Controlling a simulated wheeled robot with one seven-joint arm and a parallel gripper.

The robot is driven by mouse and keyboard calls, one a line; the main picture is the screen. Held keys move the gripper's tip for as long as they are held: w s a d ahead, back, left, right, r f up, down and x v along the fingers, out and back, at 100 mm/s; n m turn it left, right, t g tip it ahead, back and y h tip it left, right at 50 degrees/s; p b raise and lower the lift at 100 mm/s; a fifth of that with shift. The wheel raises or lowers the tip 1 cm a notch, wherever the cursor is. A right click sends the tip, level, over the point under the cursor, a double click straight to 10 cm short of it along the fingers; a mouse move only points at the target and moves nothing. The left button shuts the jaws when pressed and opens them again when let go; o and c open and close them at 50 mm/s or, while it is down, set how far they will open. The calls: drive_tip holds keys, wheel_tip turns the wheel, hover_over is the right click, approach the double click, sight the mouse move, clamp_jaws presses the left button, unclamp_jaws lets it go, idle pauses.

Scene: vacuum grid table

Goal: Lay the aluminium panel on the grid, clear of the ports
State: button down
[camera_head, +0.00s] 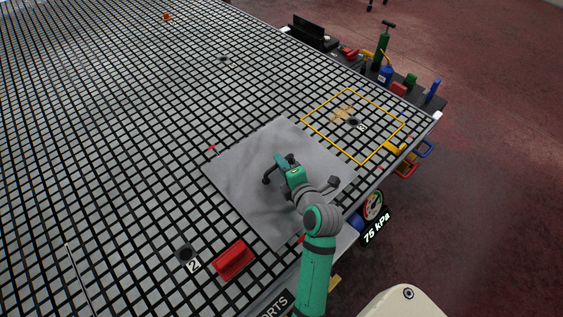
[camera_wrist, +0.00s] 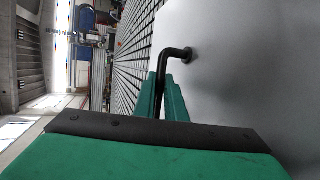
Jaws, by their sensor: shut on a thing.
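The aluminium panel (camera_head: 233,183) is a flat grey square over the front part of the grid table (camera_head: 120,130). It lies between the yellow-outlined port 3 (camera_head: 353,122) and port 2 (camera_head: 186,253), and covers neither. Whether it touches the grid or hangs just above it I cannot tell. My gripper (camera_head: 276,170) is over the panel's middle, shut on its black handle (camera_head: 267,180). In the wrist view the fingers (camera_wrist: 168,92) close on the bent black handle (camera_wrist: 178,53), with the panel face (camera_wrist: 250,70) beside it.
A red block (camera_head: 233,260) lies near port 2, close to the panel's front corner. A small red item (camera_head: 212,148) is at its left corner. Another port (camera_head: 222,58) is farther back. A side shelf (camera_head: 340,60) holds bottles and tools. A gauge (camera_head: 373,205) reads 75 kPa.

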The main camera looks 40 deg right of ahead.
drive_tip(key=shift+f, duration=0.1)
drive_tip(key=c, duration=1.7)
unclamp_jaws()
drive_tip(key=shift+c, duration=0.2)
drive_tip(key=shift+f, duration=0.2)
drive_tip(key=v, duration=1)
drive_tip(key=shift+s+a+r, duration=0.1)
drive_tip(key=shift+s+r, duration=0.15)
drive_tip(key=shift+s, duration=0.15)
